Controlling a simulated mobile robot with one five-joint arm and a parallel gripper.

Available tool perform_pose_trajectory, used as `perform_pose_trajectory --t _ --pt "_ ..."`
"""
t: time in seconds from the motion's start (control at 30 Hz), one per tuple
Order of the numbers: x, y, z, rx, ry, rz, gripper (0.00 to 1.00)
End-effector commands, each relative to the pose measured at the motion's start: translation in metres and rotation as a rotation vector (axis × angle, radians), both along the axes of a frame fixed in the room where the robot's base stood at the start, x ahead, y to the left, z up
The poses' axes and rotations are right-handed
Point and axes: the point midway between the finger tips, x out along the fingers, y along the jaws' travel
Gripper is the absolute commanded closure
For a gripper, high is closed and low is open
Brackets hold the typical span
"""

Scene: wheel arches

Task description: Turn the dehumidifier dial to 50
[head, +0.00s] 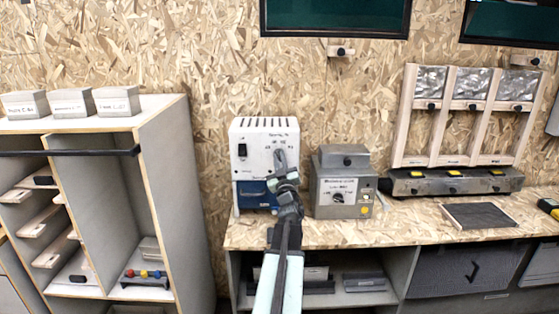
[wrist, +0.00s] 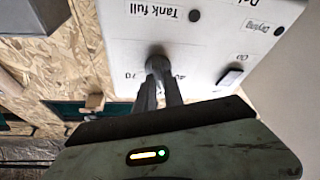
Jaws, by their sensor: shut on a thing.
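The dehumidifier (head: 257,135) is a white box with a blue lower front, standing on the left end of the wooden bench. My arm reaches up to its front, and my gripper (head: 281,157) is at the dial on the right part of the panel. In the wrist view, which shows the panel upside down, the fingers of my gripper (wrist: 159,84) are shut on the dark dial (wrist: 157,63). The marks 70 and 40 show on either side of it. The dial's pointer and the 50 mark are hidden, so its setting cannot be read.
A black rocker switch (head: 242,150) is on the panel's left. A grey metal box with a knob (head: 343,184) stands close right of the dehumidifier. A tall grey shelf unit (head: 163,150) stands to the left. The bench front edge runs below my gripper.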

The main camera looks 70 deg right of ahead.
Motion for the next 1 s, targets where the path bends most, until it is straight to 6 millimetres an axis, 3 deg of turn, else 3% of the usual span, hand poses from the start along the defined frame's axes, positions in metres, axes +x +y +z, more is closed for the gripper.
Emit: perform_pose_trajectory --t 0.37,0.4,0.47,0.8,1.0 --pt "-0.001 -0.001 0.001 -0.002 0.001 0.000 1.00" --pt "-0.001 -0.001 0.001 -0.002 0.001 0.000 0.76" --pt "-0.001 -0.001 0.001 -0.002 0.001 0.000 0.65" --pt "-0.001 0.002 -0.001 -0.002 0.002 0.000 0.65" --pt "-0.012 0.025 -0.013 -0.001 0.002 0.000 0.65"
